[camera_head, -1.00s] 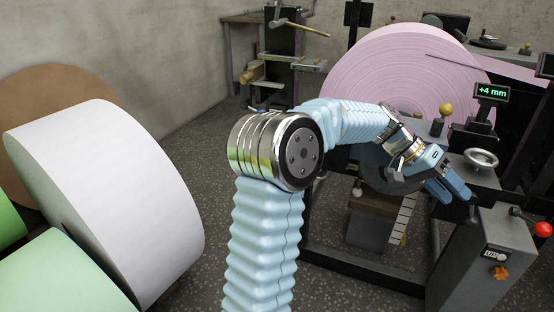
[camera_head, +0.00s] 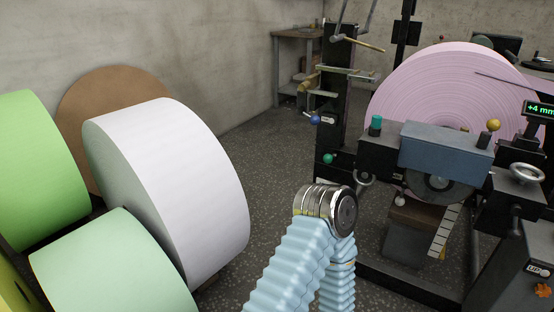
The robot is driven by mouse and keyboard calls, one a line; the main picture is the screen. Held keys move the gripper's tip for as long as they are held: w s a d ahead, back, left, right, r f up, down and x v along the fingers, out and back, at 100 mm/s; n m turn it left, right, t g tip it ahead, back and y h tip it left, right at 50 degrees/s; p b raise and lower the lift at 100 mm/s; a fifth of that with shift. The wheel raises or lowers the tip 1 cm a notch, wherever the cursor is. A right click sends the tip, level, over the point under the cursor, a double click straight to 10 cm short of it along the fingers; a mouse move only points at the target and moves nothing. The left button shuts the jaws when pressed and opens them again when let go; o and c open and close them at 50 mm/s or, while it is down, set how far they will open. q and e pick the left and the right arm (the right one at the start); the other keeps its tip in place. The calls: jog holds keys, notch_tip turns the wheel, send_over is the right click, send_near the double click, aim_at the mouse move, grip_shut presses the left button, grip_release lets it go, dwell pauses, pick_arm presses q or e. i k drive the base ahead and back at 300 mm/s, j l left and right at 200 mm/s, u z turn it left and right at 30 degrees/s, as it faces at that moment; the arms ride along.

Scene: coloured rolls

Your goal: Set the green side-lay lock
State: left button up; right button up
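A green cylindrical knob (camera_head: 376,124) stands upright on the left end of a dark block in front of the pink roll. A darker green ball (camera_head: 328,159) sits lower down, on the black upright stand to its left. I cannot tell from the picture which of the two is the side-lay lock, or whether either is set. One of my arms rises from the bottom centre, with its elbow bent below the machine. Its forearm runs down out of the picture. Neither gripper shows.
A pink roll (camera_head: 440,88) is mounted behind a blue-grey housing (camera_head: 445,148). A display (camera_head: 540,108) reads +4 mm, with a handwheel (camera_head: 526,173) below. A yellow ball knob (camera_head: 493,125) and blue ball (camera_head: 314,120) also show. White (camera_head: 175,185) and green rolls (camera_head: 110,270) crowd the left.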

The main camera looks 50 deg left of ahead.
aim_at(328, 158)
jog(key=i+j+u, duration=0.2)
jog(key=j+u, duration=0.15)
jog(key=i+j+u, duration=0.55)
jog(key=u, duration=0.15)
